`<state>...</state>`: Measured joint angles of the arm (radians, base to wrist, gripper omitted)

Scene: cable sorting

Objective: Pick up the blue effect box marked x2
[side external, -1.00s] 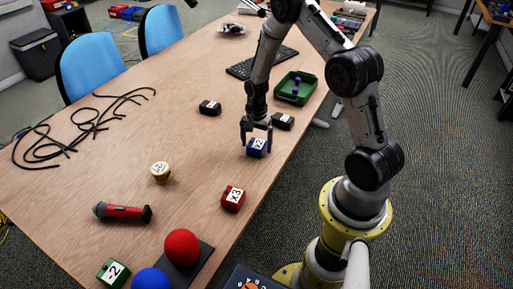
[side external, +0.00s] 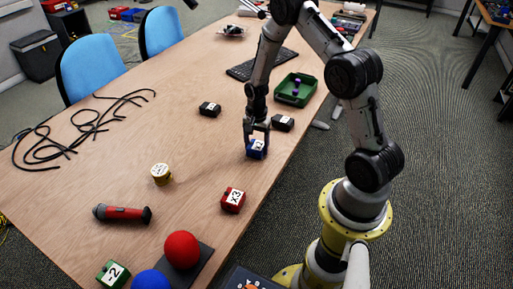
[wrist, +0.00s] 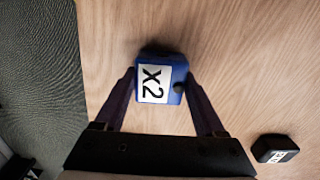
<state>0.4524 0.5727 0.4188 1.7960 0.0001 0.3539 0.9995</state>
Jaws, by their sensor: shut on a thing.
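The blue effect box (side external: 257,150) has a white label and sits at the table's right side in the side view. In the wrist view the blue box (wrist: 178,72) shows its "X2" label and a dark knob. My gripper (side external: 257,143) is directly above the box and pointing down, with its fingers on either side of it. In the wrist view my gripper (wrist: 160,84) is closed around the box's two sides. The box looks to be at table height; I cannot tell whether it is lifted.
Black boxes (side external: 209,109) and (side external: 282,123) stand nearby; one black box (wrist: 275,149) shows in the wrist view. A red x3 box (side external: 232,200), yellow box (side external: 160,173), red microphone-like object (side external: 122,213) and green tray (side external: 295,90) are around. The table's right edge is close.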

